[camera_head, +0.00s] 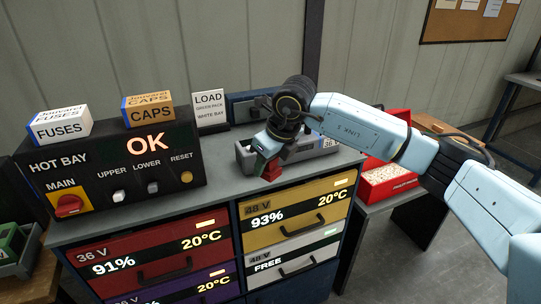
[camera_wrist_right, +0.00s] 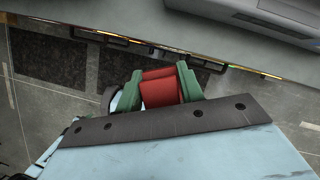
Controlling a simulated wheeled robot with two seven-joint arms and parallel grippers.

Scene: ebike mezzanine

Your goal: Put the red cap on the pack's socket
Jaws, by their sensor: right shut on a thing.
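My right gripper (camera_head: 268,168) points down over the front edge of the cabinet top. It is shut on the red cap (camera_head: 272,170), which shows only as a small red patch. In the right wrist view the red cap (camera_wrist_right: 160,88) sits between the green fingers of the gripper (camera_wrist_right: 160,92), clear of any surface. A grey pack (camera_head: 310,151) with a "36" label lies on the cabinet top, behind my right gripper and partly hidden by it. A grey body also shows at the top right of the wrist view (camera_wrist_right: 275,14). I cannot make out the socket. My left gripper is out of view.
The control box (camera_head: 112,165) reads "OK" and carries FUSES (camera_head: 60,127) and CAPS (camera_head: 149,111) boxes. A LOAD sign (camera_head: 209,108) stands behind. Drawers (camera_head: 160,255) with handles fill the cabinet front. A red bin (camera_head: 388,185) stands at right.

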